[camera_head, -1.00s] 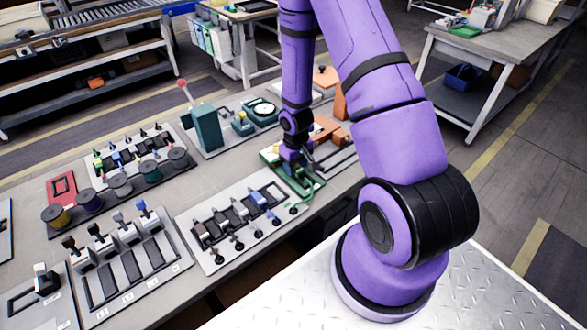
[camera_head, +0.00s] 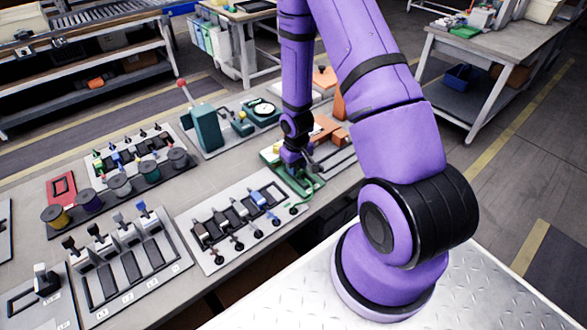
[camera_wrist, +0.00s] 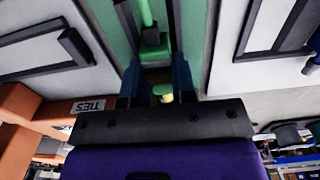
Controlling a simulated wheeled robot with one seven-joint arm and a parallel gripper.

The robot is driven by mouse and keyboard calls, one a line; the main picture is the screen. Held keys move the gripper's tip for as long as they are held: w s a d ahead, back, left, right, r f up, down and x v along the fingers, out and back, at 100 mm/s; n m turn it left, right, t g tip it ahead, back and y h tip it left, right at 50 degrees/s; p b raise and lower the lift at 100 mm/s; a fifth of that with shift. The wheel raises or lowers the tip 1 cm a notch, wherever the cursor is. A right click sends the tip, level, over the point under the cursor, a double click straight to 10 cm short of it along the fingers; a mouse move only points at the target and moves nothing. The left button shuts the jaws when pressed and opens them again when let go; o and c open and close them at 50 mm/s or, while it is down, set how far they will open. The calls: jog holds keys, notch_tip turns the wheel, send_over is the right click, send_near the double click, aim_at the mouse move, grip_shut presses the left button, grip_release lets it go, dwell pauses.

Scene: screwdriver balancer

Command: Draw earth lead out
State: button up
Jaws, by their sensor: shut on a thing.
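My gripper (camera_wrist: 160,88) is shut on a small yellow-green piece (camera_wrist: 163,92), seen between the two blue fingers in the wrist view; I take it for the earth lead's end. A green holder (camera_wrist: 155,50) with a green rod lies just beyond the fingertips. In the head view my gripper (camera_head: 297,168) is low over the green fixture (camera_head: 318,186) at the right end of the bench. A green lead end (camera_head: 293,210) shows by the front corner of the grey lead board (camera_head: 218,257). The wrist partly hides the fixture.
Left of the fixture, the grey board carries several dark plugs and a blue one (camera_head: 262,197). A teal press (camera_head: 206,128) stands behind.

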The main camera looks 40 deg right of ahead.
jog(key=shift+s, duration=1.15)
jog(key=o, duration=0.9)
jog(key=shift+o, duration=0.2)
jog(key=shift+r, duration=3.55)
